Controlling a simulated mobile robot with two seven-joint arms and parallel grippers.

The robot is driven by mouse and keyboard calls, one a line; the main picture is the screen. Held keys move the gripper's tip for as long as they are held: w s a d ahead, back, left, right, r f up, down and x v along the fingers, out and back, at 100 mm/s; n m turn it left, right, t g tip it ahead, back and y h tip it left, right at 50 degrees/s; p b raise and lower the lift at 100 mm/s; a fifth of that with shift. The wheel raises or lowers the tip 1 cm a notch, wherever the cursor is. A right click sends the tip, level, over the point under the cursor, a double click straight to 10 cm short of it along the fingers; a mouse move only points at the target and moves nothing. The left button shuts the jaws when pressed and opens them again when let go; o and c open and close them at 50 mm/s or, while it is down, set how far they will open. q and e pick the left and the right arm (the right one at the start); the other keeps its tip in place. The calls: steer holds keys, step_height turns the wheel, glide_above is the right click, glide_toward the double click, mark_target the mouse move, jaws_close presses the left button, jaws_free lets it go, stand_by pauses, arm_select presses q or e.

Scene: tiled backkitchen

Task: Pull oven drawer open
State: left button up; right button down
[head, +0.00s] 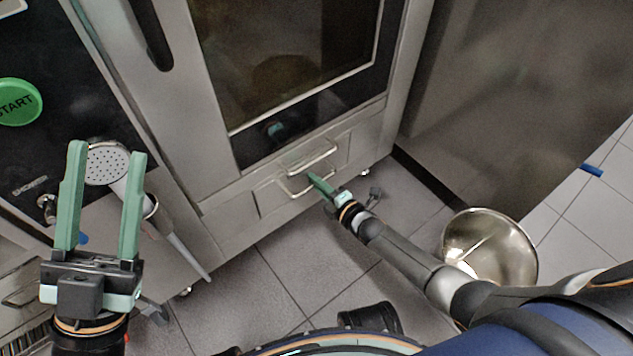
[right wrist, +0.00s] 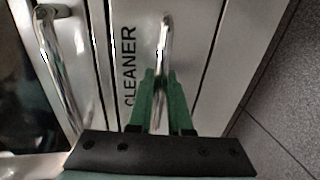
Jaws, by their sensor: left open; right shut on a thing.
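The oven drawer (head: 243,208) is a low metal front under the oven's dark glass door. Its bar handle (head: 289,190) stands out from the front. In the right wrist view the handle (right wrist: 165,45) runs between my fingertips, beside a panel lettered "CLEANER" (right wrist: 129,65). My right gripper (head: 315,180) is shut on this lower handle. It also shows in the right wrist view (right wrist: 160,90). I cannot tell whether the drawer stands out from the oven at all. My left gripper (head: 105,160) is open and empty, in front of the oven's left side.
A second bar handle (head: 315,162) sits just above the held one and shows at left in the right wrist view (right wrist: 55,75). A shower head (head: 107,163) hangs behind my left gripper. A shiny metal bowl (head: 490,245) is at right. Tiled floor (head: 300,250) lies before the oven.

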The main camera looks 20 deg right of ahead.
stand_by(0.6)
arm_select(q)
step_height(320, 180, up, 7)
steer(key=p, duration=0.6)
steer(key=shift+s+a+n, duration=0.15)
steer(key=shift+a+n, duration=0.15)
steer(key=shift+a, duration=0.15)
arm_select(e)
steer(key=f+v, duration=0.2)
steer(key=v, duration=0.7)
steer(key=s+f+v, duration=0.1)
steer(key=f+v, duration=0.1)
steer(key=v, duration=0.8)
arm_select(q)
steer(key=shift+r, duration=0.1)
arm_select(e)
steer(key=shift+d, duration=0.15)
arm_select(q)
steer(key=shift+t, duration=0.3)
arm_select(e)
steer(key=c, duration=0.8)
jaws_free()
steer(key=shift+c, duration=0.2)
arm_select(q)
steer(key=r+p, duration=0.3)
steer(key=shift+a+r, duration=0.1)
steer(key=shift+a, duration=0.1)
arm_select(e)
steer(key=v, duration=1.2)
steer(key=shift+s, duration=0.25)
